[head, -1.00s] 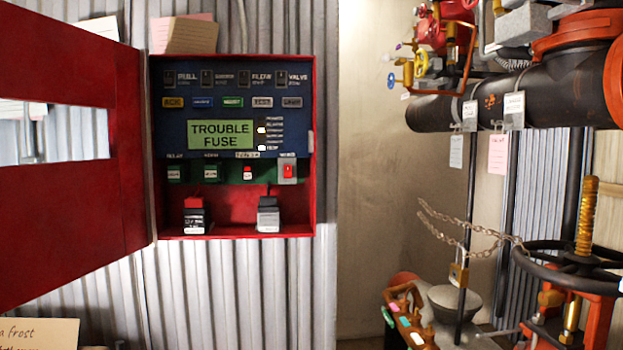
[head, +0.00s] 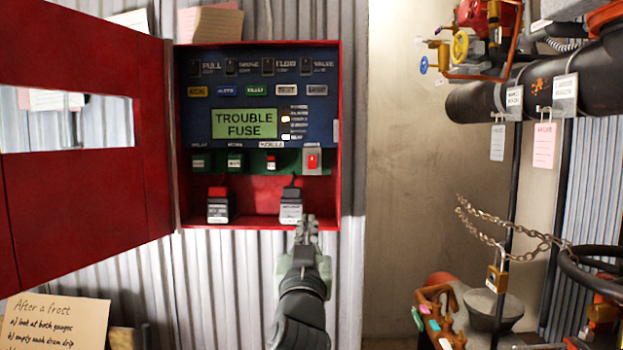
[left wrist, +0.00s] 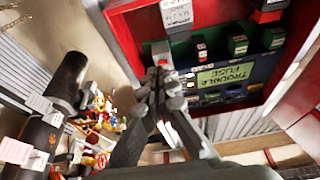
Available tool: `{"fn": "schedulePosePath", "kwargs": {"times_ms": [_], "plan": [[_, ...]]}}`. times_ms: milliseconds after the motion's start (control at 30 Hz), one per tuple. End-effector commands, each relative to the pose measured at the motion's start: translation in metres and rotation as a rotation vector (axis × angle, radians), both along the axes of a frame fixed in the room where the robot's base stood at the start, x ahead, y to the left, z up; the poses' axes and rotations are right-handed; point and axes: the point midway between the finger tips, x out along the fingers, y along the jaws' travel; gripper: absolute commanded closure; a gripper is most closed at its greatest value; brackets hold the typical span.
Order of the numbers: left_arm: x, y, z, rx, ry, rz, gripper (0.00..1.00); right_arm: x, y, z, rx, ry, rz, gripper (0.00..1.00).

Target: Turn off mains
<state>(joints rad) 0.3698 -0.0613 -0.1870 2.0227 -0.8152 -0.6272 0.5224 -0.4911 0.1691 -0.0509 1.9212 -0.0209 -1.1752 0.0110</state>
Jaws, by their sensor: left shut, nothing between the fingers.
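The open red alarm cabinet (head: 335,200) is on the corrugated wall, and its green display (head: 244,123) reads TROUBLE FUSE. A red rocker switch (head: 312,160) on a grey plate is at the right end of the green strip; its label is too blurred to read surely. My left gripper (head: 306,224) is shut and empty, pointing up at the cabinet's lower right, below the switch. In the left wrist view, the closed fingertips (left wrist: 160,76) overlap the cabinet, close to the grey switch plate (left wrist: 160,47); I cannot tell if they touch. My right gripper is out of view.
Two block-shaped units, one red-topped (head: 218,205) and one grey (head: 290,205), stand on the cabinet floor. The cabinet door (head: 90,190) hangs open at left. Black pipes (head: 480,103), a chain and a padlock (head: 497,279) are at right.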

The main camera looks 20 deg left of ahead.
Motion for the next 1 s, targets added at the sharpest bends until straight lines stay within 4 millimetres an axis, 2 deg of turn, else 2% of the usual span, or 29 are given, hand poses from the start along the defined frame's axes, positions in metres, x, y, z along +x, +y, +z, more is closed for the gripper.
{"fn": "schedulePosePath", "kwargs": {"times_ms": [33,100,200,667,733,833,1000], "plan": [[-0.004,-0.003,0.022,0.001,-0.050,-0.001,1.00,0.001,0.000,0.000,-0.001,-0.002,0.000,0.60],[-0.009,-0.006,0.043,0.002,-0.098,-0.003,1.00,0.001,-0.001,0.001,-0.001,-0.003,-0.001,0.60],[-0.013,-0.008,0.059,0.005,-0.135,-0.002,1.00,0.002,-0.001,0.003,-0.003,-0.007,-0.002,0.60],[-0.010,-0.007,0.066,0.006,-0.143,-0.003,1.00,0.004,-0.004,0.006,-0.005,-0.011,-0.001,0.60],[-0.004,-0.005,0.069,0.007,-0.143,-0.002,1.00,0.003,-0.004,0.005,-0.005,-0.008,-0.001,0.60],[0.010,-0.001,0.078,0.009,-0.143,0.000,1.00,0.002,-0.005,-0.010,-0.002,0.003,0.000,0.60],[0.042,0.008,0.096,0.010,-0.142,0.000,1.00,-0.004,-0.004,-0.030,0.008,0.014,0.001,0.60]]}}
